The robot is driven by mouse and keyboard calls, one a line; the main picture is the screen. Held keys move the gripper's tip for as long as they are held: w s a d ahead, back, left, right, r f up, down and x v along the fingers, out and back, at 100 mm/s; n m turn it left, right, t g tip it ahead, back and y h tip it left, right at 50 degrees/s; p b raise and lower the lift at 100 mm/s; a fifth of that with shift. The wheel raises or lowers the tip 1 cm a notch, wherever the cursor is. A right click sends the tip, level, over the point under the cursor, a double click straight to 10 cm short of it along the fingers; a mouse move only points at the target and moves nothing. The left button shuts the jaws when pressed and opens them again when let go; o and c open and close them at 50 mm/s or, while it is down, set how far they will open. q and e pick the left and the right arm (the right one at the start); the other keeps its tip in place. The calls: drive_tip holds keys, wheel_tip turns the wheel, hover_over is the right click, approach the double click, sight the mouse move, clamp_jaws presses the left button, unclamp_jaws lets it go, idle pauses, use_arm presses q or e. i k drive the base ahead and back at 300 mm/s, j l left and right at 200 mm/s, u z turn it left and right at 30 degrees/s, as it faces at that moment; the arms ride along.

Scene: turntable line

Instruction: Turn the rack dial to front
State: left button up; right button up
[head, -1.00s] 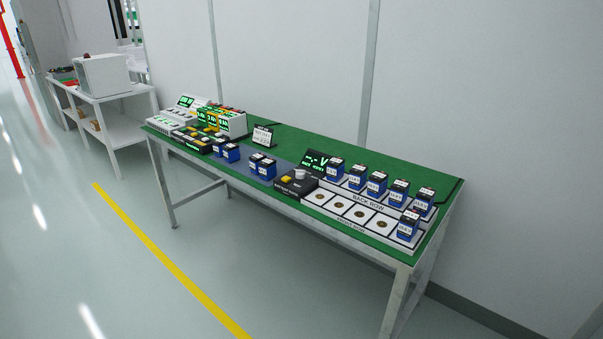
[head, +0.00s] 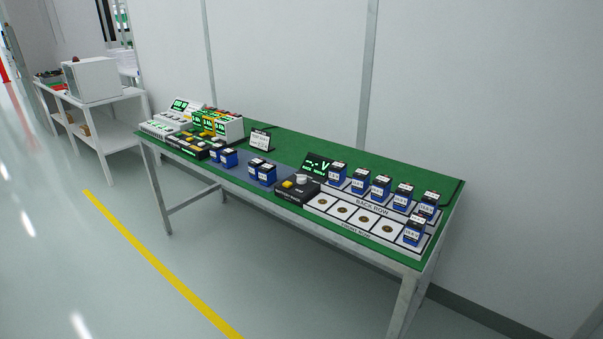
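The rack dial appears as a small pale round knob (head: 302,179) on top of a black control box (head: 291,193), beside a yellow button (head: 287,184). Its pointing direction is too small to read. A dark display with green characters (head: 317,164) stands behind the box. To the right is the rack, with a back row (head: 372,206) holding several blue batteries (head: 381,187) and a front row (head: 366,217) with mostly empty round spots. One blue battery (head: 413,231) stands at the front row's right end. Neither of my grippers is in view.
The green-topped table (head: 290,145) has more blue batteries (head: 261,173) left of the box. Lit chargers (head: 215,124) and a small sign (head: 261,139) stand farther left. A white side table (head: 110,132) is behind. The floor in front is clear, with a yellow line (head: 160,264).

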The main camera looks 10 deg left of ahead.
sight(302, 178)
drive_tip(key=i+j+z, duration=0.15)
drive_tip(key=j+z, duration=0.15)
drive_tip(key=j, duration=0.7)
drive_tip(key=j+z, duration=0.3)
drive_tip(key=j, duration=0.65)
